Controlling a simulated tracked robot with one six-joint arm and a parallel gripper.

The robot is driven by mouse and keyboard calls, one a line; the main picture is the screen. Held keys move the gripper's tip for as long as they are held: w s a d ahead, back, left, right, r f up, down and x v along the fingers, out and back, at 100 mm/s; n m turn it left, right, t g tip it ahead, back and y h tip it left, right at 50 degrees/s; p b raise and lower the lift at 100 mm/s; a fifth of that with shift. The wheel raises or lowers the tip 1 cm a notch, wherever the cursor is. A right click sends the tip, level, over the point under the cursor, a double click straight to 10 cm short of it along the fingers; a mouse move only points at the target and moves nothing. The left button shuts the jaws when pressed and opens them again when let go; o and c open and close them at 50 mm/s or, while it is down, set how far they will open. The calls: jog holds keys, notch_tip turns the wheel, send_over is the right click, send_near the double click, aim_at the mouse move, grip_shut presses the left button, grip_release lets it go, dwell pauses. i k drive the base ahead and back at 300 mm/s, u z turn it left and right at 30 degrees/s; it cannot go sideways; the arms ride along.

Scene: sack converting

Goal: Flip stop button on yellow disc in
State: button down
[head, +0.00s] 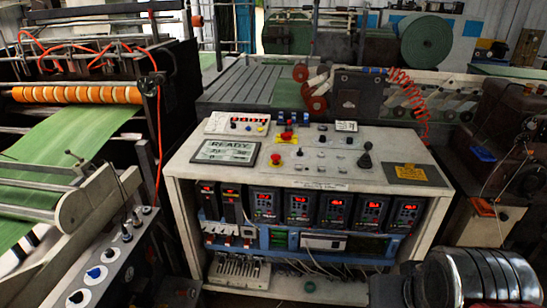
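A red stop button (276,158) stands on the console top, right of the READY display, with a small yellow patch around its base. It is too small to tell whether it is pressed in or out. A second red-orange knob (287,136) with some yellow at it sits a little behind, near blue parts. The console (330,183) has a pale, worn top. My gripper cannot be made out in the head view, and nothing is seen touching the button.
The READY display (226,151) lies left of the button. A black joystick (365,158) and a yellow label (410,173) are to the right. Lit red controllers (300,207) fill the console front. Green web (75,140) runs at left. A dark, shiny cylindrical part (490,272) fills the lower right.

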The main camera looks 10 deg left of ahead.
aim_at(275, 157)
jog(key=k, duration=1)
jog(key=u, duration=0.25)
jog(key=i, duration=0.35)
jog(key=u, duration=0.8)
jog(key=i, duration=1.45)
jog(key=z, duration=0.7)
jog(key=i, duration=0.55)
jog(key=z, duration=0.35)
